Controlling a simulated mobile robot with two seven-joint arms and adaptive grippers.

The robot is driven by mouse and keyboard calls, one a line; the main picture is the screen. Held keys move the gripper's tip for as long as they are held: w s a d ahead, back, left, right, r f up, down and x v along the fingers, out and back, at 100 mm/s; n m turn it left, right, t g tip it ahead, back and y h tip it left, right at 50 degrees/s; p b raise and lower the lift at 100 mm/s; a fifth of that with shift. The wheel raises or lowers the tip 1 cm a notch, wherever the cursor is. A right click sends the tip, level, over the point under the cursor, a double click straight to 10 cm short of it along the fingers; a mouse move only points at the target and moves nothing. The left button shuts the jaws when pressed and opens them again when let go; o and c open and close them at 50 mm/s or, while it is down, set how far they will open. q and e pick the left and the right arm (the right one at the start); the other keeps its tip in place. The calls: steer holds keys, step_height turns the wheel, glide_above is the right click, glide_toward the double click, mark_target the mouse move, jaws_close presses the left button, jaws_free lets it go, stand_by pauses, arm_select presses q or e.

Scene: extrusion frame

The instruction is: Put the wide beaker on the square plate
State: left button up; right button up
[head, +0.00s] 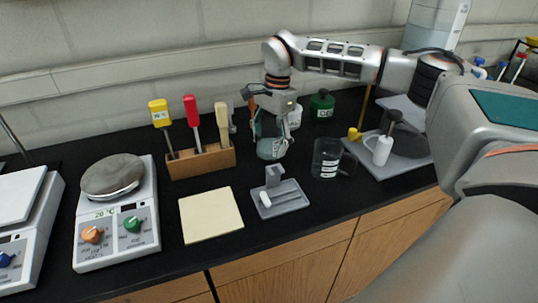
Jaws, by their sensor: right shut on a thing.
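The wide beaker (270,149) is clear glass with a bluish-grey tint, near the back middle of the black bench. My right gripper (271,117) comes down from above and is shut on its upper part, hiding the rim. I cannot tell whether the beaker's base touches the bench. The square plate (211,215) is flat, pale yellow and bare, and lies in front and to the left of the beaker. My left gripper is not in view.
A wooden rack (202,161) with coloured-handled tools stands behind the plate. A hotplate (117,238) is left of it. A small grey tray (280,199) lies to its right. A dark handled jug (329,158), green bottle (322,103) and larger grey tray (391,169) stand farther right.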

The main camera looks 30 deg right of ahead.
mark_target(269, 164)
steer(key=shift+f, duration=2.25)
steer(key=o, duration=1.3)
steer(key=shift+f, duration=0.15)
steer(key=shift+o, duration=0.2)
